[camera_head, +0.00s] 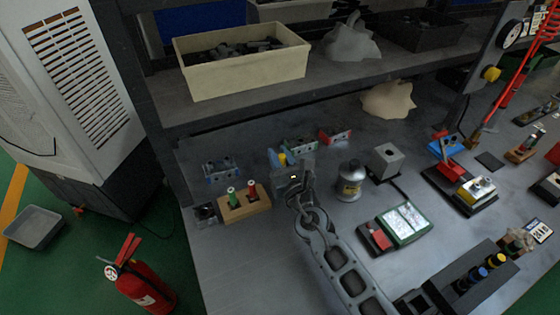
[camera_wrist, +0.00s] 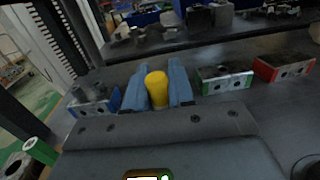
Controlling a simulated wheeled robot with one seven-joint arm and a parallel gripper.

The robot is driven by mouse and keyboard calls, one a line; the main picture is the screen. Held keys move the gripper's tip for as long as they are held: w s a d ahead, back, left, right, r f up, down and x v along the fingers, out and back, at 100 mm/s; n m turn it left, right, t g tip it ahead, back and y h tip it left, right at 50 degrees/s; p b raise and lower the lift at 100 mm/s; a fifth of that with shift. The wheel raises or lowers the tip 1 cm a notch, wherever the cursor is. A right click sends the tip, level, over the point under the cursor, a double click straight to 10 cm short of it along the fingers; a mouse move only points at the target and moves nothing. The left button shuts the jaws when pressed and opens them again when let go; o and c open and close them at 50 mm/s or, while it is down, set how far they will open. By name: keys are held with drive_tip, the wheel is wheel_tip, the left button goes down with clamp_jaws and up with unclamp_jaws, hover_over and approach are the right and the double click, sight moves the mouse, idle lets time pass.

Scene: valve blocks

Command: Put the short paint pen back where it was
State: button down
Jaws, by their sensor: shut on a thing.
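My gripper (camera_head: 282,160) is over the worktable, with its jaws shut on a yellow cylinder, which looks like a paint pen (camera_wrist: 157,90). In the wrist view the yellow pen stands between the two blue-grey fingers (camera_wrist: 159,78); its lower part is hidden by the gripper body. A wooden pen block (camera_head: 245,206) sits just left of my gripper in the head view. It holds a green pen (camera_head: 231,194) and a red pen (camera_head: 253,191). The green pen also shows at the lower left of the wrist view (camera_wrist: 38,150).
Valve blocks with blue (camera_head: 222,169), green (camera_head: 300,145) and red (camera_head: 336,135) faces stand behind and around my gripper. A metal can (camera_head: 350,182) and a green-framed device (camera_head: 404,222) stand to the right. A shelf (camera_head: 330,78) with a cream bin (camera_head: 245,72) overhangs the back.

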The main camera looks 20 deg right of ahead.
drive_tip(key=shift+s+a+f, duration=0.1)
drive_tip(key=shift+s+f, duration=0.1)
drive_tip(key=shift+f, duration=0.55)
drive_tip(key=c, duration=1.3)
unclamp_jaws()
drive_tip(key=shift+f, duration=0.1)
drive_tip(key=o, duration=0.3)
drive_tip(key=shift+r, duration=0.25)
drive_tip(key=s, duration=0.8)
drive_tip(key=s+a, duration=0.1)
drive_tip(key=s, duration=0.2)
drive_tip(key=shift+s+r, duration=0.1)
drive_tip(key=shift+s, duration=0.3)
